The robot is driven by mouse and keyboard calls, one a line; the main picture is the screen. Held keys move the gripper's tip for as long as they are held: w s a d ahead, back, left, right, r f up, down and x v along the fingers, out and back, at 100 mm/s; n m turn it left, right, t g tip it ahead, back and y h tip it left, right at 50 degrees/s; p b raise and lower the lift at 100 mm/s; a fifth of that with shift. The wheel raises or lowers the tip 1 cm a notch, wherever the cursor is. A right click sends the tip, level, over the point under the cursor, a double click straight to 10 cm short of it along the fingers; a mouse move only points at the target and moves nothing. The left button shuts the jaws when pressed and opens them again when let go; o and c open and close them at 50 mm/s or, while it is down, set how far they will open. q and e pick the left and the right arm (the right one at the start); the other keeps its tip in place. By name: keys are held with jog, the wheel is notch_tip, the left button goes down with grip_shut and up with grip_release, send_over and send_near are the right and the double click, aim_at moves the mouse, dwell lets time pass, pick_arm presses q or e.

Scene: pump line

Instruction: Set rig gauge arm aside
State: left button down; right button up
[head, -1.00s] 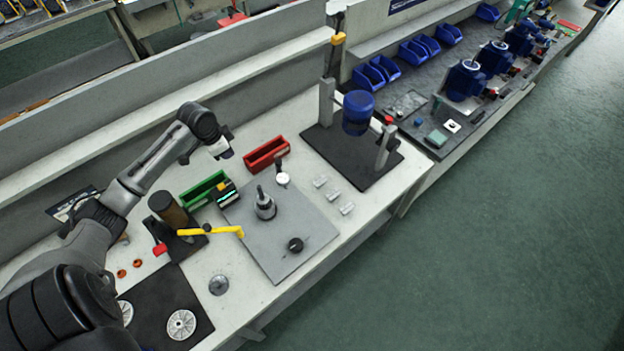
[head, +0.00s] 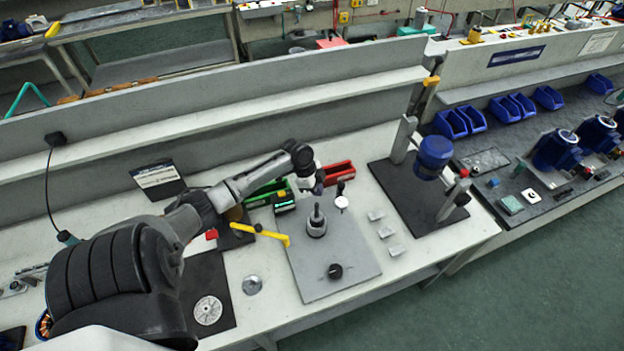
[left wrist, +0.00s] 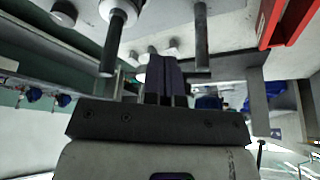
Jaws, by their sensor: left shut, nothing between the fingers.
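The likely rig gauge arm is a white round dial on a dark stem (head: 342,201), at the far edge of the grey plate (head: 360,265). It stands beside an upright metal shaft piece (head: 317,222). My left gripper (head: 318,187) is above the plate's far left corner, just left of the dial and apart from it as far as I can tell. In the left wrist view its dark fingers (left wrist: 167,75) are shut together and empty. Dark rods (left wrist: 202,38) show close by there, but I cannot tell which parts they are. My right gripper is out of view.
A black knob (head: 335,271) sits on the plate.

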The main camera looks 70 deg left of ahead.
aim_at(341, 194)
pick_arm(q)
jog(key=shift+w+d+f+p, duration=0.25)
jog(key=shift+w+d, duration=0.5)
jog(key=shift+w, duration=0.1)
jog(key=shift+w+d+f+p, duration=0.2)
jog(key=shift+w+d+f, duration=0.05)
jog(key=shift+w+d, duration=0.55)
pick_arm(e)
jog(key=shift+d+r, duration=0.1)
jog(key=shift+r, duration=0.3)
